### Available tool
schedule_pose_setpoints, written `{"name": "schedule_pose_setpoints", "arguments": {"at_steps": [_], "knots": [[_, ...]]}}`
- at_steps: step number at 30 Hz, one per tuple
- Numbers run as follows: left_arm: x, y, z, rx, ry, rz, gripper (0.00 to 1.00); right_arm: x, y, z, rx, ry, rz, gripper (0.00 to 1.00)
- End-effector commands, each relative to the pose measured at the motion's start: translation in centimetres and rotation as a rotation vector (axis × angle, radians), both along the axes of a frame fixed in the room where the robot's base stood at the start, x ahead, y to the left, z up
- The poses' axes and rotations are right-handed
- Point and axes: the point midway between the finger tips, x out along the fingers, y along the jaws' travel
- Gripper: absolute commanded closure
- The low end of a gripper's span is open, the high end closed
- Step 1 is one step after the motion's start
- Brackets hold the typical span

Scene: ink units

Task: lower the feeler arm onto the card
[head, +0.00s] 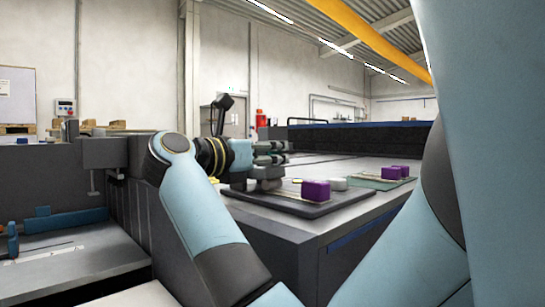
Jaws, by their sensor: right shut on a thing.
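My right gripper (279,153) reaches in over the left end of a dark board (315,207) on the grey bench. It is shut on a small grey part (266,172), which its fingers partly hide. I cannot tell for sure whether this part is the feeler arm. A pale strip (286,192) lies on the board beside it, with a purple block (315,190) at its right end. I cannot clearly make out the card. My left gripper is not in view.
A white round piece (338,184) stands behind the purple block. A green board (372,183) with more purple pieces (400,171) lies farther right. A black post with a tilted head (223,103) rises behind my wrist. A grey machine (60,175) fills the left.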

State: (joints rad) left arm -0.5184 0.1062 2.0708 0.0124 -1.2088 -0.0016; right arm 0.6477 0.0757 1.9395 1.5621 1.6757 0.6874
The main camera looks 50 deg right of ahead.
Motion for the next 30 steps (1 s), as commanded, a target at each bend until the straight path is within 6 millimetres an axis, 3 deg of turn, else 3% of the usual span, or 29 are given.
{"name": "schedule_pose_setpoints", "arguments": {"at_steps": [12, 13, 18, 26, 30], "knots": [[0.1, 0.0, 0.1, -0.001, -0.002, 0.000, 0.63, 0.0, 0.0, -0.2, 0.005, -0.002, 0.001, 1.00], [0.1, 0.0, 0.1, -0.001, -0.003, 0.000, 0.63, 0.0, 0.0, -0.2, 0.004, 0.000, 0.001, 0.84], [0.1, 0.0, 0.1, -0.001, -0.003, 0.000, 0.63, 0.0, 0.0, -0.1, 0.003, -0.002, 0.001, 0.63], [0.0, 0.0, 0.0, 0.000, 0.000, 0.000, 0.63, 0.0, 0.1, -0.1, 0.002, -0.003, 0.001, 0.63], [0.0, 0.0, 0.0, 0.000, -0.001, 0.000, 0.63, 0.2, 1.5, -0.2, 0.005, -0.004, 0.003, 0.63]]}}
